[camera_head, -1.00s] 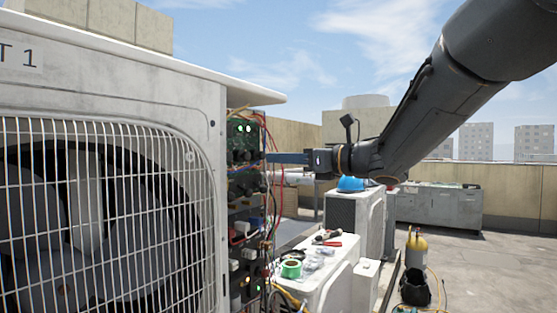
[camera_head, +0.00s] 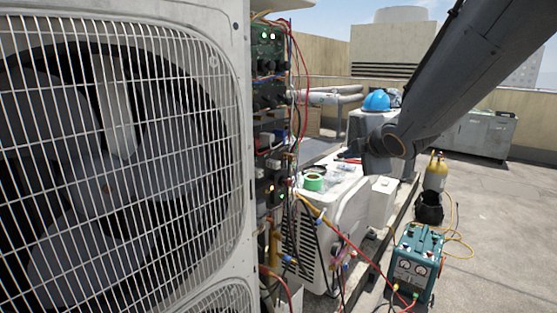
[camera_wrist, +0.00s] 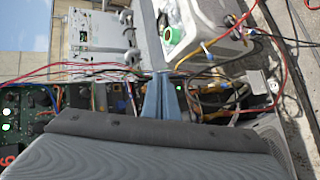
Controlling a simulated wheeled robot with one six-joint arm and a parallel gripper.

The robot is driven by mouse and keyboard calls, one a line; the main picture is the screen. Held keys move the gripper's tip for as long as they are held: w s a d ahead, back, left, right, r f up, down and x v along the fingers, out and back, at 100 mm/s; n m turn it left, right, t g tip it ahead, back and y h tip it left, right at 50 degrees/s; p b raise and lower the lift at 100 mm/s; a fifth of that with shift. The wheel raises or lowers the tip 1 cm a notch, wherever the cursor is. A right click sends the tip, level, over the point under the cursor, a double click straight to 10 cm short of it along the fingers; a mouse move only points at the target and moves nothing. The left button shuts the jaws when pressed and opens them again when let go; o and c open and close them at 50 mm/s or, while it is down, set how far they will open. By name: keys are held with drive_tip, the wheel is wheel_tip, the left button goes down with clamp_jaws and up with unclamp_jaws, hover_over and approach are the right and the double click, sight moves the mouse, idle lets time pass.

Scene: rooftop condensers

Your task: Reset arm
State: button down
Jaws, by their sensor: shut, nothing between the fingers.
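My gripper (camera_wrist: 164,78) shows in the wrist view as two blue-grey fingers close together, shut with nothing between them. Behind the fingers are the wires and modules of the open electrical panel (camera_wrist: 110,98); I cannot tell the gap to them. In the head view my dark arm comes in from the upper right, and its wrist end is over the low white unit (camera_head: 335,222). The panel (camera_head: 268,110), with green lights and loose wires, runs down the side of the large condenser (camera_head: 236,200), left of my wrist.
A green tape roll (camera_head: 314,182) lies on the low white unit. A blue helmet (camera_head: 377,100) sits behind my wrist. A teal gauge machine (camera_head: 416,262), a black bag (camera_head: 429,208) and a yellow cylinder (camera_head: 436,172) stand right, with hoses on the floor. Far-right floor is clear.

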drive_tip(key=s+d+f+m+g+h, duration=0.2)
drive_tip(key=s+f+m+g, duration=0.2)
drive_tip(key=s+f+m, duration=0.45)
drive_tip(key=s+a+f+m+g, duration=0.1)
drive_tip(key=s+f+m+g, duration=0.3)
drive_tip(key=s+f, duration=0.3)
drive_tip(key=s+a+f+m+g, duration=0.1)
drive_tip(key=s+f+m+g, duration=0.3)
drive_tip(key=s, duration=1)
wheel_tip(320, 180, down, 3)
drive_tip(key=m, duration=0.3)
drive_tip(key=shift+d+r+m, duration=0.1)
drive_tip(key=shift+m, duration=0.15)
